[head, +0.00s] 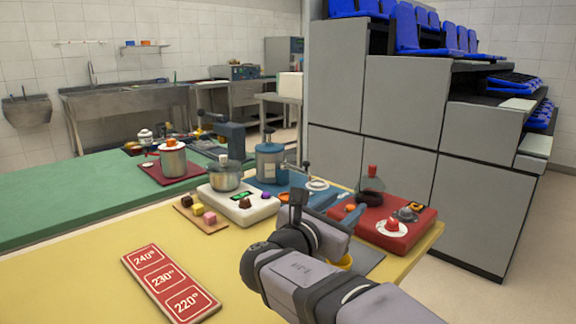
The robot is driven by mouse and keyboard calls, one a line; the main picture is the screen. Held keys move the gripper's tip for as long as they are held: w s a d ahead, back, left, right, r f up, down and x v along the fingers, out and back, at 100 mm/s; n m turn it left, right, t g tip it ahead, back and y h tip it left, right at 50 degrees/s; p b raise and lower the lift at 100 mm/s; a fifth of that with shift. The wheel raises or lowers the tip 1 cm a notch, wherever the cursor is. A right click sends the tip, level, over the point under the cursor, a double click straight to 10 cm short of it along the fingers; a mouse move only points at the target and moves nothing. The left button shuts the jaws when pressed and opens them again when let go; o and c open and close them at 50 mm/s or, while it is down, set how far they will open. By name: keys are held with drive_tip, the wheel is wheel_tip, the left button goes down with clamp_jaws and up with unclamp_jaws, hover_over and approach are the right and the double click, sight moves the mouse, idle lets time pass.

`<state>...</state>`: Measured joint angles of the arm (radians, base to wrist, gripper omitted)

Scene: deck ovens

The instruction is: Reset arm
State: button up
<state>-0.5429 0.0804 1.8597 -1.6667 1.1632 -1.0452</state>
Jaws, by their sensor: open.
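My grey arm comes in from the bottom right in the head view. It bends at a dark joint above the yellow table (75,280), and its forearm runs back toward the right. My gripper cannot be made out; the forearm and the crowded objects behind it hide that area. I see nothing held by the arm. A red card (168,283) reading 240, 230 and 220 lies flat on the table, left of the arm and apart from it.
Behind the arm stand a white scale (228,207) with a glass-lidded pot, a blue-grey canister (269,163) and a red block (381,231) with small items. A wooden board (207,222) holds coloured cubes. Grey cabinets (397,95) rise at right. The table's front left is clear.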

drive_tip(key=s+d+f+m+g+h, duration=0.2)
drive_tip(key=s+d+m+g, duration=0.2)
drive_tip(key=s+d, duration=0.45)
drive_tip(key=s+d+f+m+g+y, duration=0.2)
drive_tip(key=s+d+f+m+g, duration=0.25)
drive_tip(key=f, duration=0.55)
drive_tip(key=s+a+f+m+g+y+p, duration=0.1)
drive_tip(key=s+a+f+m+g+y, duration=0.3)
drive_tip(key=s+f+m, duration=0.55)
drive_tip(key=s+a+f+m+g+y, duration=0.2)
drive_tip(key=s+a+f+m+y, duration=0.4)
drive_tip(key=f+m, duration=0.6)
wheel_tip(320, 180, up, 32)
drive_tip(key=n+p, duration=0.2)
drive_tip(key=p, duration=3.1)
drive_tip(key=shift+s+d+n, duration=0.15)
drive_tip(key=shift+d+n, duration=0.25)
